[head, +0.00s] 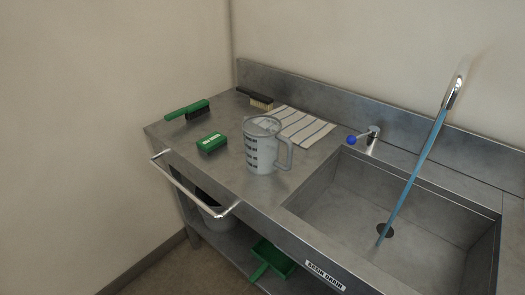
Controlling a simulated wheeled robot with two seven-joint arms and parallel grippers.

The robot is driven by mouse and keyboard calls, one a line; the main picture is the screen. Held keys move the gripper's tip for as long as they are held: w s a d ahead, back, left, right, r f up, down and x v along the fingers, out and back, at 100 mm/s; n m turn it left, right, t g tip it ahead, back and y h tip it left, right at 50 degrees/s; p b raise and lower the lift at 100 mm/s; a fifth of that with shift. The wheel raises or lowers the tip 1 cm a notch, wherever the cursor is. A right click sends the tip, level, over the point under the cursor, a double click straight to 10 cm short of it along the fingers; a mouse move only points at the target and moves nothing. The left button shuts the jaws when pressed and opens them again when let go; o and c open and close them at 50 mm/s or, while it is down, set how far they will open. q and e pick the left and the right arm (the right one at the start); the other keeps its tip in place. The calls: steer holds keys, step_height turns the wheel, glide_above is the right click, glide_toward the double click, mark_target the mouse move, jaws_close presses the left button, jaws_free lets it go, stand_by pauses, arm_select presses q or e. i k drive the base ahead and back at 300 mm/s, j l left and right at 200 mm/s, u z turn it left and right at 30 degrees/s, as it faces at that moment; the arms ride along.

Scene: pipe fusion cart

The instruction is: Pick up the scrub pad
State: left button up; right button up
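A small green block with pale lettering on top, which looks like the scrub pad (212,142), lies flat on the left part of the steel counter. It is left of a grey measuring jug (262,147) and apart from it. Nothing covers it. Neither of my grippers shows in the head view.
A green-handled brush (188,111) and a dark-handled brush (256,99) lie behind the pad. A striped cloth (300,125) lies behind the jug. A rail (190,190) runs along the counter's front edge. The sink (400,215) with a blue hose is at right.

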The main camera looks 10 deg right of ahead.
mark_target(209, 144)
steer(key=i+j+z, duration=0.5)
steer(key=j, duration=0.15)
steer(key=j+z, duration=0.3)
steer(key=i+j+z, duration=0.25)
steer(key=j, duration=0.25)
steer(key=k+l, duration=0.05)
